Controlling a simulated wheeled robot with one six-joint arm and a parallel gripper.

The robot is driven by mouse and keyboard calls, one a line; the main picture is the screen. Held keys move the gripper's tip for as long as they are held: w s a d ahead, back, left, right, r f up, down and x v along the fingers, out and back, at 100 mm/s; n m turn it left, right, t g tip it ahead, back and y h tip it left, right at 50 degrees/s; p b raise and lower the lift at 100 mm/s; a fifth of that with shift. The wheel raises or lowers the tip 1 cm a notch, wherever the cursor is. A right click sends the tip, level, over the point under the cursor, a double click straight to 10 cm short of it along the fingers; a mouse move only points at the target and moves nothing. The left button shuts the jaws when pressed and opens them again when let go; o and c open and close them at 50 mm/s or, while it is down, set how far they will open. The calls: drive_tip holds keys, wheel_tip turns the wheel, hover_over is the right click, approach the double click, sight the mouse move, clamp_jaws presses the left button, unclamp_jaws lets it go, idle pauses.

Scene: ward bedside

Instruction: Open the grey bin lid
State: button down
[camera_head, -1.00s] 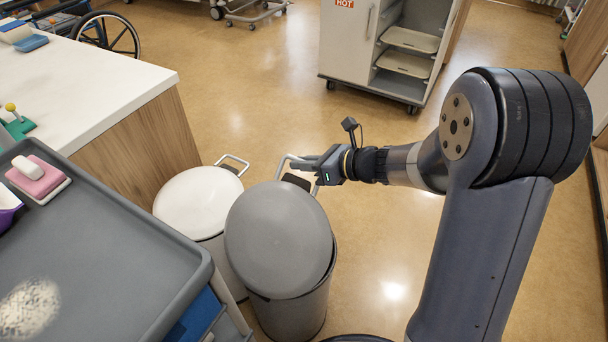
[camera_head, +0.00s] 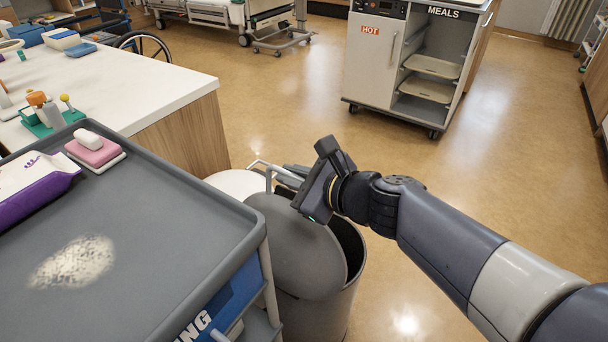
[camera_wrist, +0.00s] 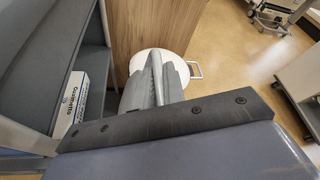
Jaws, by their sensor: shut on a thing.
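The grey bin lid (camera_head: 288,248) is tilted up steeply on the grey bin (camera_head: 325,315), and the dark opening shows at its right. The exact grip is partly hidden by the wrist.
A white-lidded bin (camera_head: 232,183) stands behind the grey one; its lid also shows in the wrist view (camera_wrist: 178,62). A grey trolley (camera_head: 150,240) stands close at left, beside a counter (camera_head: 150,95). A meal cart (camera_head: 375,70) stands farther back. Floor at right is clear.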

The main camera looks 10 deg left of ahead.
drive_tip(key=shift+s+a+b, duration=0.3)
drive_tip(key=shift+s, duration=0.6)
drive_tip(key=c, duration=1.5)
unclamp_jaws()
drive_tip(key=shift+d+r, duration=0.1)
drive_tip(key=shift+r, duration=0.05)
